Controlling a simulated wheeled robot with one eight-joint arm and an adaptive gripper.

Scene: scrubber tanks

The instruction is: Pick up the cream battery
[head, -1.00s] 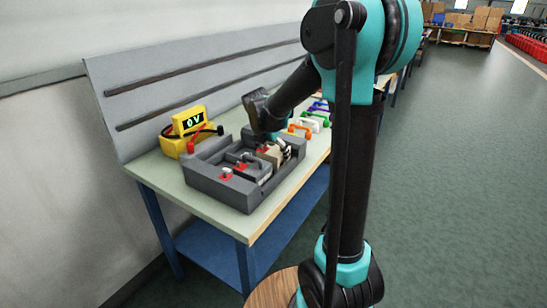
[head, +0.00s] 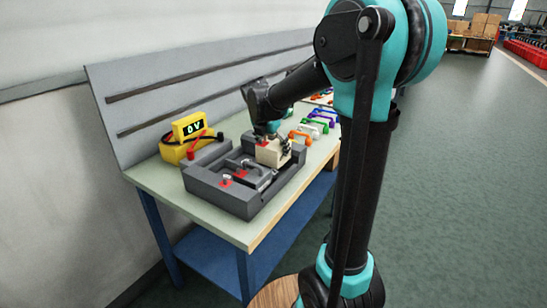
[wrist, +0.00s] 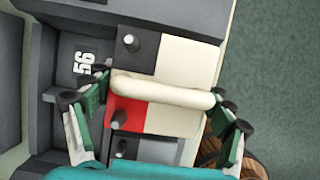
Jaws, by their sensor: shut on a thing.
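The cream battery (head: 270,153) is a boxy block with a pale bar handle. In the wrist view the cream battery (wrist: 187,62) shows a dark patch and a red patch, each with a terminal post. My gripper (head: 268,132) is over it from above. In the wrist view my gripper (wrist: 158,97) has a finger at each end of the handle, shut on it. The battery stands higher than the rim of the dark grey tray (head: 208,181), over its far part. Its underside is hidden.
A dark battery (head: 252,174) with a red terminal sits in the tray's near part. A yellow meter (head: 188,128) reading "0 V" stands behind. Several coloured-handled things (head: 318,123) line the bench's far end. The bench (head: 160,172) has bare top at its front left.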

